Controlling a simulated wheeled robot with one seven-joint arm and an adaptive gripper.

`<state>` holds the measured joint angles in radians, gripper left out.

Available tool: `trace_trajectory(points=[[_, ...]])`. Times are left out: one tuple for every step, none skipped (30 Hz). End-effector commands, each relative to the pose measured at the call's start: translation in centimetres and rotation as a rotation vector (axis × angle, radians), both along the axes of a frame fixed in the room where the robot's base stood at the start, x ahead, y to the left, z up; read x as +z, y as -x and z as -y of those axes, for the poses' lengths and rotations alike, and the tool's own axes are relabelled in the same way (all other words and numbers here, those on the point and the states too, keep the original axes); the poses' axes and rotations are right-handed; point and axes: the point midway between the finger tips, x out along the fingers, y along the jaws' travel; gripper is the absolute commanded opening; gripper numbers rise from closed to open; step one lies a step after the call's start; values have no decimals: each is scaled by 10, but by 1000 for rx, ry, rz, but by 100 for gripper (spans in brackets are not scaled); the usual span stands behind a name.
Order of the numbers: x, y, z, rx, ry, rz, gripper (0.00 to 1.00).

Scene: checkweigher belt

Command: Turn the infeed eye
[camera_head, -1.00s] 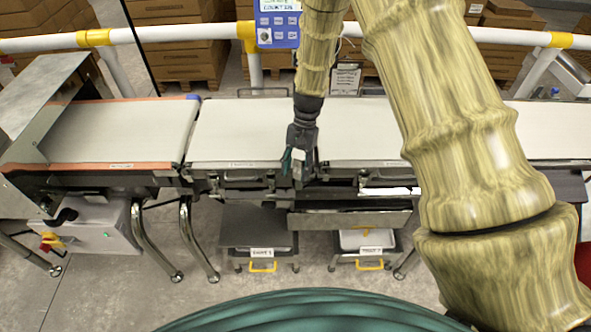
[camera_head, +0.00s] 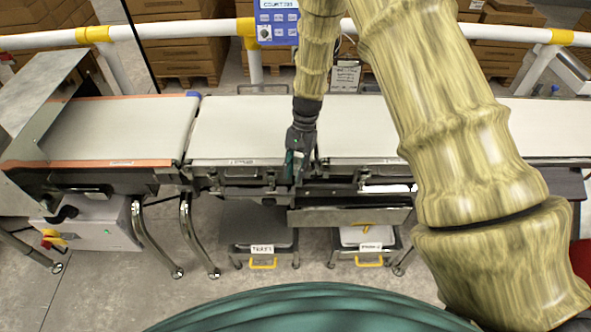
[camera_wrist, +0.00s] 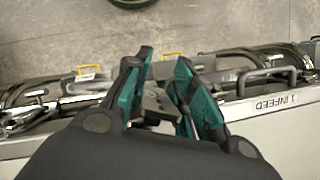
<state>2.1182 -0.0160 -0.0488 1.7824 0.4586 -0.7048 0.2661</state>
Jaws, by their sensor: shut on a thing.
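My gripper (camera_head: 296,172) reaches down to the near edge of the checkweigher belt. In the wrist view, my gripper's teal-padded fingers (camera_wrist: 165,88) close around a small grey metal part, which I take to be the infeed eye (camera_wrist: 157,104). The fingers cover much of this part, and its facing direction cannot be made out. A label reading INFEED (camera_wrist: 272,102) is on the belt's side rail, to the right of the fingers in the wrist view. In the head view the eye is hidden behind my gripper.
The white belt (camera_head: 235,125) runs left to right, with a metal hood (camera_head: 45,100) at the left. Two labelled bins (camera_head: 262,249) (camera_head: 370,246) stand on the floor beneath it. A blue control panel (camera_head: 278,20) and white guard rail (camera_head: 190,31) are behind the belt.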

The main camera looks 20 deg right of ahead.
Motion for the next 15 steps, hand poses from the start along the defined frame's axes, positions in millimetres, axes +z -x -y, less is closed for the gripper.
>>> trace_trajectory(points=[[0,0,0,18,0,0,1],[0,0,1,35,0,0,1],[0,1,1,62,-1,1,1],[-1,1,1,87,0,0,1],[-1,1,2,114,-1,1,1],[-1,2,3,152,-1,-1,1],[-1,2,4,181,-1,-1,1],[-1,2,4,210,0,0,1],[0,3,5,247,0,0,1],[0,3,6,274,0,0,1],[0,3,7,300,1,1,1],[0,3,7,329,1,1,1],[0,4,8,350,1,1,1],[0,4,8,367,0,0,1],[0,4,9,385,0,0,1]])
